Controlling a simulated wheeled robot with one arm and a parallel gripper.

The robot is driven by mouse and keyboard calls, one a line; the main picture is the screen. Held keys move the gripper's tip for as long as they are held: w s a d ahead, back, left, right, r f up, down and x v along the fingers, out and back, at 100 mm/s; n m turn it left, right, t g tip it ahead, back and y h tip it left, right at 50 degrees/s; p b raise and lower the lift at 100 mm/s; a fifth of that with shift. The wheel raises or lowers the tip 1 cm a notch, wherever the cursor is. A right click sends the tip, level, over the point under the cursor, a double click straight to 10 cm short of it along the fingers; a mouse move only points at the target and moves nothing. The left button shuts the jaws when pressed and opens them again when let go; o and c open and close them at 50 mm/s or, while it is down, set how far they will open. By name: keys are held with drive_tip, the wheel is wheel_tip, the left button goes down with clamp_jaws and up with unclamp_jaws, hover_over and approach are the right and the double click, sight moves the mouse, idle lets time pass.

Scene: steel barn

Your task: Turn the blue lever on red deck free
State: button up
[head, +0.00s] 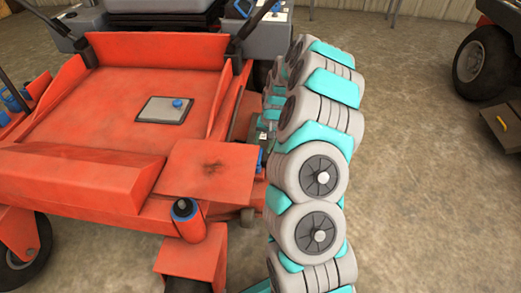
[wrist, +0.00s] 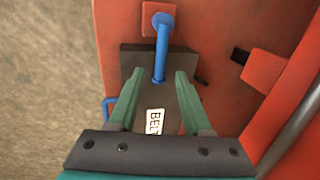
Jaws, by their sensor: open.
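A white label (wrist: 155,121) reading "BELT" shows between the fingers. In the head view the red deck (head: 110,75) fills the left side, and my arm mostly hides the gripper and this lever.
A grey plate with a blue knob (head: 177,104) sits on the deck's upper surface. A small blue handle (wrist: 108,106) is left of the fingers, and a red block (wrist: 268,68) is to the right. Another machine's wheel (head: 482,62) stands far right. The floor between is clear.

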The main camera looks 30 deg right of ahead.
sight(260, 153)
drive_tip(key=shift+w+a+f, duration=0.1)
drive_tip(key=shift+a+f, duration=0.05)
drive_tip(key=shift+f, duration=0.6)
drive_tip(key=shift+w+a+f, duration=0.1)
drive_tip(key=shift+f, duration=0.65)
clamp_jaws()
